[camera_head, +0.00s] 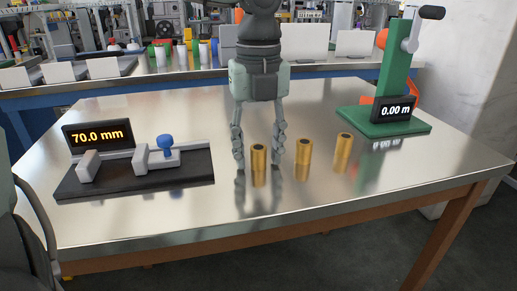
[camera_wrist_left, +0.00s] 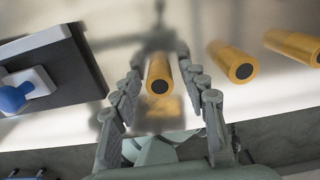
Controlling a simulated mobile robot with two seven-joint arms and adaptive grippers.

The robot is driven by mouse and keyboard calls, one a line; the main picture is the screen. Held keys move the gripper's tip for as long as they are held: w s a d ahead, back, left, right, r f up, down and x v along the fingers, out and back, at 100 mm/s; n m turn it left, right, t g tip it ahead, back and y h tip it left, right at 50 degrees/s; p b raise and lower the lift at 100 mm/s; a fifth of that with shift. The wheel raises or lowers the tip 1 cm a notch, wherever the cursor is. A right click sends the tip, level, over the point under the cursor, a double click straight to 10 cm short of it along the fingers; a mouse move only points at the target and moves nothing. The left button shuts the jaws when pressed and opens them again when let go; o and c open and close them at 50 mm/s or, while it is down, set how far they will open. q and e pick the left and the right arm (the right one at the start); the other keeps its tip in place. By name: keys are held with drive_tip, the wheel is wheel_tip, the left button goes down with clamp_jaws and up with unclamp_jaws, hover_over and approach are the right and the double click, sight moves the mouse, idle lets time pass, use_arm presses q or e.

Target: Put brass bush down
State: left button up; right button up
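Three brass bushes stand upright in a row on the metal table (camera_head: 330,190). The leftmost bush (camera_head: 258,157) is between the fingers of my left gripper (camera_head: 257,166), which points down from above. The fingers are spread, with a gap on each side of that bush. In the left wrist view the same bush (camera_wrist_left: 159,76) shows between the open fingers (camera_wrist_left: 162,70). The middle bush (camera_head: 303,152) and the right bush (camera_head: 344,146) stand to the right, outside the fingers. My right gripper does not show.
A measuring device (camera_head: 135,186) reading 70.0 mm, with a blue knob (camera_head: 166,141), lies left of the gripper. A green lever stand (camera_head: 392,65) reading 0.00 m is at the back right. The table front is clear. Another bench (camera_head: 215,69) stands behind.

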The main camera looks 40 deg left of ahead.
sight(259, 147)
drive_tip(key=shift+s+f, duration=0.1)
use_arm(q)
drive_tip(key=shift+r, duration=0.15)
drive_tip(key=shift+r+p, duration=0.3)
wheel_tip(259, 147, up, 12)
drive_tip(key=shift+f, duration=0.25)
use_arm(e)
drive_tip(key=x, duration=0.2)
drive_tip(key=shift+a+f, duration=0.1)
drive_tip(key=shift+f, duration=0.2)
